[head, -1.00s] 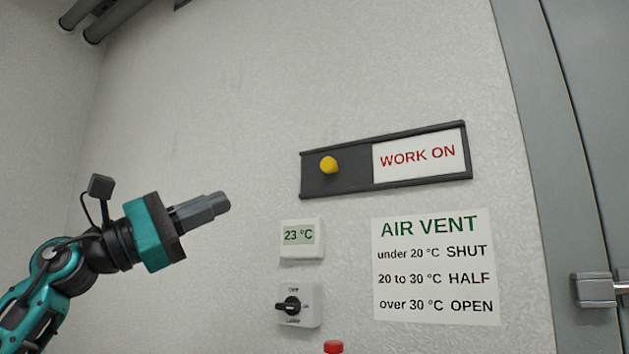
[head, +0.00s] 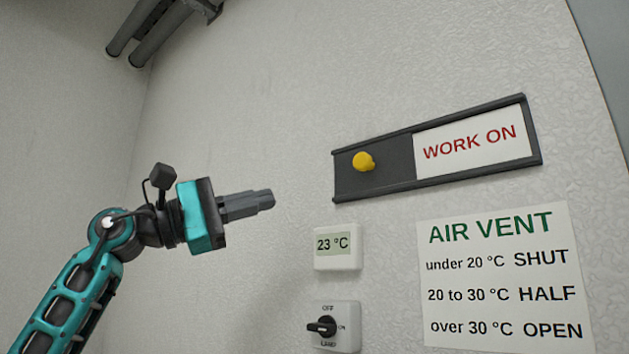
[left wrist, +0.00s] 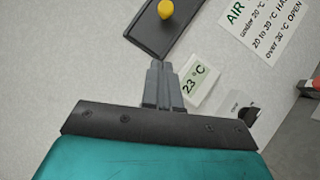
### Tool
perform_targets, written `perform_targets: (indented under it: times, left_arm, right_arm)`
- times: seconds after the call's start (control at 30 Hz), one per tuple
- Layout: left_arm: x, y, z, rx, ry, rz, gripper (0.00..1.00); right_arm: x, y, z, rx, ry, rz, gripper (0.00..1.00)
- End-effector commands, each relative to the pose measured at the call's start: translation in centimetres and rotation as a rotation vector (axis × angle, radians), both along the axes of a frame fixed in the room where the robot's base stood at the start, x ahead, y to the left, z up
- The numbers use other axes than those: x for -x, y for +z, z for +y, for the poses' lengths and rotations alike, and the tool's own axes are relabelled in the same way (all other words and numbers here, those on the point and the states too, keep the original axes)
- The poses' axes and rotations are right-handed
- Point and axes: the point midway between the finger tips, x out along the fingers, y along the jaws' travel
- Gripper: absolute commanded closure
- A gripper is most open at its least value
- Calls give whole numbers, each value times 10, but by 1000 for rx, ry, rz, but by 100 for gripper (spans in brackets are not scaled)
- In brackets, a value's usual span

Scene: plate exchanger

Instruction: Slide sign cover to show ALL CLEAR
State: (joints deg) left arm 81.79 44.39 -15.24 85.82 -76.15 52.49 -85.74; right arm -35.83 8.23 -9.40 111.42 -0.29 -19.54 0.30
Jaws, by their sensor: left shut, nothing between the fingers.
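The sign (head: 468,145) is a dark framed strip on the wall, tilted in the head view. Its right part shows WORK ON in red on white. The dark cover (head: 388,164) lies over the left part and bears a yellow knob (head: 363,161). The knob also shows at the top of the left wrist view (left wrist: 166,9), beyond the fingertips. My left gripper (head: 270,199) is shut and empty, left of and below the knob, apart from it. It also shows in the left wrist view (left wrist: 158,66). My right gripper is not in view.
Below the sign are a thermostat reading 23 °C (head: 338,248), a rotary lamp switch (head: 334,327) and an AIR VENT notice (head: 505,275). Pipes (head: 150,30) run at the top left. The wall left of the sign is bare.

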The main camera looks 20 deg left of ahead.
Motion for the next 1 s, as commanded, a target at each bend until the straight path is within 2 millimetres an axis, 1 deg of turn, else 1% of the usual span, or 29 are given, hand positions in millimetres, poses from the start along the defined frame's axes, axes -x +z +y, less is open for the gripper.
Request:
perform_targets:
  times: [0.17,0.4,0.53,0.6,0.73,0.87,1.0]
  left_arm:
    - [-13,10,-19,1,-5,0,100]
    - [-43,27,-58,1,-5,0,100]
    - [-58,35,-77,1,-5,0,100]
    - [-54,39,-87,-2,-3,-3,100]
    - [-51,46,-101,0,-3,-3,100]
    - [-50,48,-107,-1,-2,0,100]
    - [-50,49,-109,0,-2,1,100]
  right_arm:
    - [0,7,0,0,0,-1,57]
    - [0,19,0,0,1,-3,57]
    - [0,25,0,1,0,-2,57]
    - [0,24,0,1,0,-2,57]
    - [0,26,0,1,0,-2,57]
    - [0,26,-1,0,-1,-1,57]
    - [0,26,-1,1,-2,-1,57]
